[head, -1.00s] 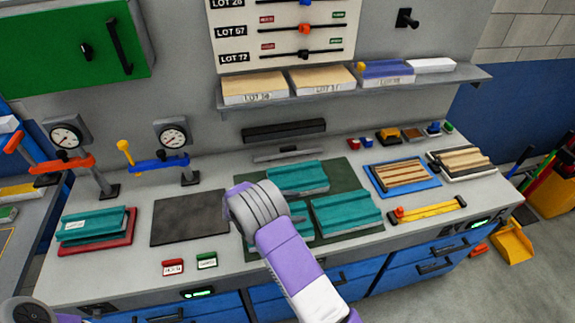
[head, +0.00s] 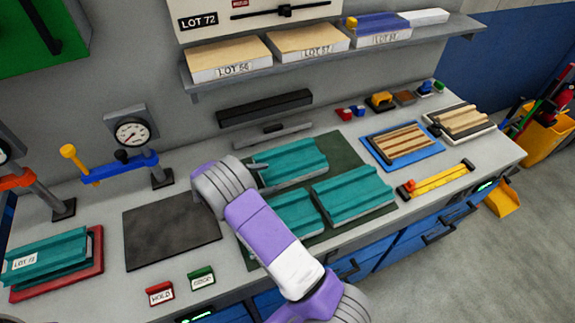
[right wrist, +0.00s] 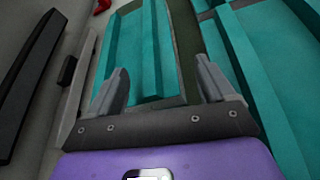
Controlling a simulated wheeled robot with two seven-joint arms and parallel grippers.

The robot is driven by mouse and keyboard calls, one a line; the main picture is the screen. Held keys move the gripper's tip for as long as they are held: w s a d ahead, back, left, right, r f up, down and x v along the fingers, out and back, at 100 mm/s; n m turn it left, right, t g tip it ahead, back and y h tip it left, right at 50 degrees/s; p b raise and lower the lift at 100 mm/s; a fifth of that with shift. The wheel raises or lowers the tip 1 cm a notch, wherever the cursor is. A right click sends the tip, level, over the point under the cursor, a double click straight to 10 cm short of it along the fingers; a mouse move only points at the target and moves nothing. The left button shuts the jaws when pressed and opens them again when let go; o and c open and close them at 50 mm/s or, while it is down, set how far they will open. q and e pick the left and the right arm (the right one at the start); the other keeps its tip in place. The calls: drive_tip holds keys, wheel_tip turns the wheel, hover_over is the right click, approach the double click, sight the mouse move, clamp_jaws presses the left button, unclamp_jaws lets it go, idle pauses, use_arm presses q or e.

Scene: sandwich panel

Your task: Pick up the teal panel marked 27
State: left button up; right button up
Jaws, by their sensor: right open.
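Three teal panels lie on a dark green mat (head: 345,148): a back one (head: 295,163), a front-right one (head: 352,196) and a front-left one (head: 292,214), partly hidden by my right arm. No number 27 is readable on any of them. My right gripper (head: 258,166) is open at the left end of the back panel. In the right wrist view my open fingers (right wrist: 163,85) stand to either side of the end of a teal panel (right wrist: 135,55), with nothing gripped. Another teal panel shows at the right (right wrist: 245,70). My left gripper is out of view.
A teal panel with a white label (head: 45,258) lies on a red tray (head: 97,262) at left. A dark square mat (head: 165,232), gauge clamp (head: 130,135), HOLD block (head: 160,293) and green block (head: 202,280) are nearby. A shelf (head: 330,58) runs behind; a blue tray (head: 433,175) is right.

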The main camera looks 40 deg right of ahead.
sight(291, 174)
drive_tip(key=shift+s+d+f, duration=0.1)
drive_tip(key=shift+s+d, duration=0.1)
drive_tip(key=shift+d, duration=0.25)
drive_tip(key=shift+s+d+f, duration=0.1)
drive_tip(key=shift+s+d, duration=0.05)
drive_tip(key=shift+d, duration=0.25)
drive_tip(key=x, duration=0.5)
drive_tip(key=shift+w, duration=0.25)
drive_tip(key=shift+a, duration=0.15)
drive_tip(key=c, duration=1.3)
